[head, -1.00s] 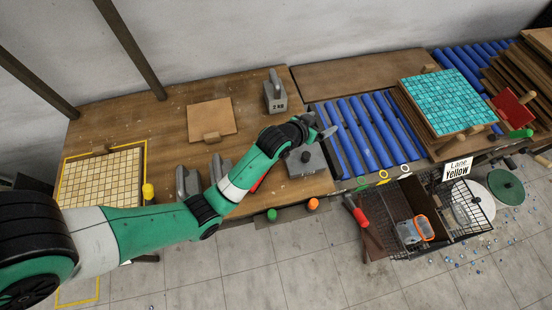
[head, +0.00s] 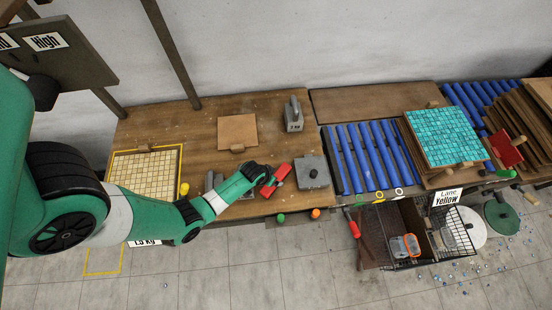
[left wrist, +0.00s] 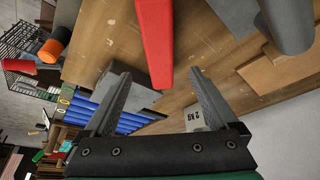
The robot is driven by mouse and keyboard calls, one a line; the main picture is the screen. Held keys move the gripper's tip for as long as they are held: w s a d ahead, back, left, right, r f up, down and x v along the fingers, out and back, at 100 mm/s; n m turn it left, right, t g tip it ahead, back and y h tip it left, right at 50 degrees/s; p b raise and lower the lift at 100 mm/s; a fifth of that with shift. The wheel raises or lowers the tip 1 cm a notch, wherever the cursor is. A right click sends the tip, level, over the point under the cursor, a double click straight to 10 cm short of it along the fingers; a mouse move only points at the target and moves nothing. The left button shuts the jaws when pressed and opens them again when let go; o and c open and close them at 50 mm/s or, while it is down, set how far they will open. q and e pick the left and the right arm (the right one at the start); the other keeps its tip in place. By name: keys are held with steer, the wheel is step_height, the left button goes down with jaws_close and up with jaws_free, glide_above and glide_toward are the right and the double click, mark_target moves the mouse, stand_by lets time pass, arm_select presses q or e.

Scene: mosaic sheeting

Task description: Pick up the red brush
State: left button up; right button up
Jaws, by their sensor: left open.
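The red brush (head: 281,174) lies on the wooden table, left of a flat grey block with a knob. In the left wrist view the red brush (left wrist: 156,40) is a long red bar coming down from the top edge, its end between and beyond my fingertips. My left gripper (head: 268,180) is at the brush in the head view and partly covers it. In the left wrist view my left gripper (left wrist: 155,74) is open, with nothing clasped. Whether the fingers touch the brush cannot be told. My right gripper is not in view.
The grey knobbed block (head: 313,172) is close on the right. A 2 KG weight (head: 293,115) and a wooden board (head: 238,132) stand behind. Grey pieces are partly hidden by my arm. Blue rollers (head: 365,157) lie right, and a wire basket (head: 400,240) is below the front edge.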

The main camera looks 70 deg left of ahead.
arm_select(q)
steer(key=b+x, duration=0.1)
steer(key=x, duration=0.1)
steer(key=shift+f, duration=0.35)
steer(key=shift+w+a+f+b, duration=0.1)
steer(key=shift+w+f+b, duration=0.1)
steer(key=shift+b, duration=0.15)
steer(key=shift+r, duration=0.1)
steer(key=b+x, duration=0.4)
steer(key=x, duration=0.1)
steer(key=shift+s+b, duration=0.2)
steer(key=shift+b, duration=0.1)
steer(key=shift+w+f, duration=0.15)
steer(key=shift+f, duration=0.1)
steer(key=shift+r, duration=0.15)
jaws_close()
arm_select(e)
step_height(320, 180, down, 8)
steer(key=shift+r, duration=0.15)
